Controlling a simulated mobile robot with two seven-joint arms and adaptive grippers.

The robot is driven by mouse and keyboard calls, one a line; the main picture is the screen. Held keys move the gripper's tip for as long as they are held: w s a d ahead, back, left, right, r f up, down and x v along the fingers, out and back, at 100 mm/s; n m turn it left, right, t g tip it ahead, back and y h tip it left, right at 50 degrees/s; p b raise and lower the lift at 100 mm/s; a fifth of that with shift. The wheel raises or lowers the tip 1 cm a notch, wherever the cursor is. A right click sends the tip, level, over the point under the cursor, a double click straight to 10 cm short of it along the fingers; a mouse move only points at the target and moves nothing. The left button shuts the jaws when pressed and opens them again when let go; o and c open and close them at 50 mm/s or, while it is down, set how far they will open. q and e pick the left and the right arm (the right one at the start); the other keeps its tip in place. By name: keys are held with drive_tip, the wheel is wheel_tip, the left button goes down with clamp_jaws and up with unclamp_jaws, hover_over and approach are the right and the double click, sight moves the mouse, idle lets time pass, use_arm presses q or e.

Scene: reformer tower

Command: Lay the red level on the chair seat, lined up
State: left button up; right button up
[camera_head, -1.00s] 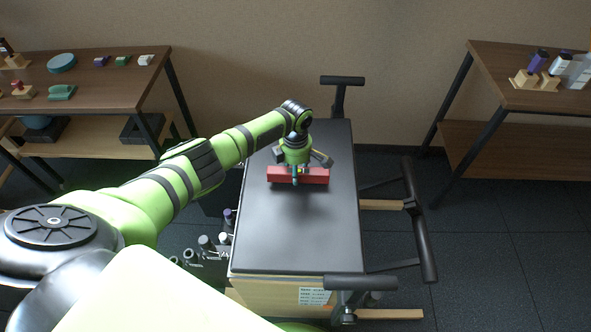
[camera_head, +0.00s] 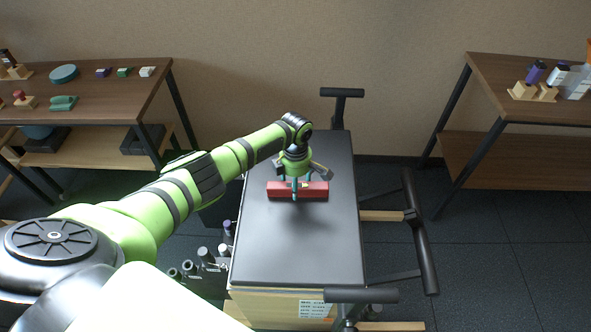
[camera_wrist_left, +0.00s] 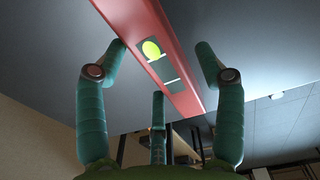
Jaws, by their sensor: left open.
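The red level (camera_head: 318,191) lies crosswise over the black padded chair seat (camera_head: 300,246), toward its far half. Its long side looks roughly parallel to the seat's short edges. A dark shadow shows just in front of it; I cannot tell for sure whether it rests fully on the pad. My left gripper (camera_head: 300,184) is directly above the level, open, with fingers on both sides of it. In the left wrist view the level (camera_wrist_left: 137,22) runs diagonally between the spread teal fingers, showing a yellow-green vial; the fingers look apart from it. My right gripper is not in view.
Black padded bars stand behind (camera_head: 342,92), right (camera_head: 424,248) and front (camera_head: 362,295) of the seat. A shelf table (camera_head: 90,88) with small items is at the left, another (camera_head: 520,90) at the right. Dark cylinders (camera_head: 207,257) stand left of the seat. The near seat is clear.

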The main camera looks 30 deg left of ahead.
use_arm(q)
wheel_tip(320, 180, up, 12)
drive_tip(key=p, duration=0.1)
drive_tip(key=shift+r+p, duration=0.2)
drive_tip(key=shift+p, duration=0.2)
